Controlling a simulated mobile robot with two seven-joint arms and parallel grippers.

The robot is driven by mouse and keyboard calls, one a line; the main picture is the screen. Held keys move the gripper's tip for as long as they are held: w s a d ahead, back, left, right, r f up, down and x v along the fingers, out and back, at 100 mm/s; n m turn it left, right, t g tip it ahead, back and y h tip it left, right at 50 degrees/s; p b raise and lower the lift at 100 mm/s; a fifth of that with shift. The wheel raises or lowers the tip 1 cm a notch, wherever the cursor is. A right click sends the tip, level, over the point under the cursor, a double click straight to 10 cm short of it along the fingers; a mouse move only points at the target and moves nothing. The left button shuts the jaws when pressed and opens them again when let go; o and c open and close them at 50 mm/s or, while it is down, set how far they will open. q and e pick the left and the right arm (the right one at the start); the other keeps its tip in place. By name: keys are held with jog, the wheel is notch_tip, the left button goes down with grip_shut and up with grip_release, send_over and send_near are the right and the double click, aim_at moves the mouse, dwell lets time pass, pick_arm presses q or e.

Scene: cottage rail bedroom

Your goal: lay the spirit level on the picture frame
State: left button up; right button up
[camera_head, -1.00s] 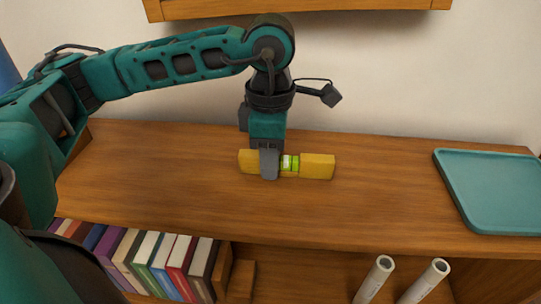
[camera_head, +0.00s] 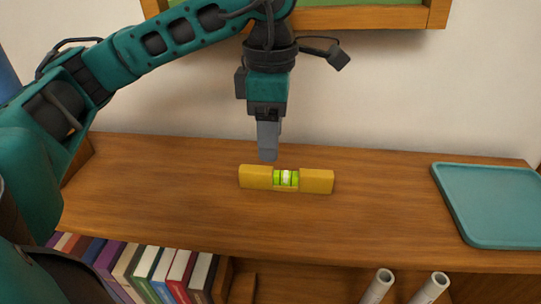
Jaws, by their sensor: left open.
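The yellow spirit level (camera_head: 286,180) lies flat on the wooden top of the bookcase, its green vial in the middle. My left gripper (camera_head: 268,155) points down just above and behind the level, left of its vial. It is open and empty, apart from the level; its fingers overlap in this view, so the gap does not show. A wooden frame with a green inside (camera_head: 350,18) is on the wall at the top, cut off by the picture edge; I cannot tell for sure whether it is the picture frame. My right gripper is not in view.
A teal tray (camera_head: 490,205) lies at the right end of the bookcase top (camera_head: 370,205). Several books (camera_head: 150,270) stand on the shelf below at the left. Two pale rolled tubes (camera_head: 376,287) stand below the front edge. The top is clear around the level.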

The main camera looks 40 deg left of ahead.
aim_at(271, 170)
pick_arm(q)
jog(key=shift+r, duration=2.05)
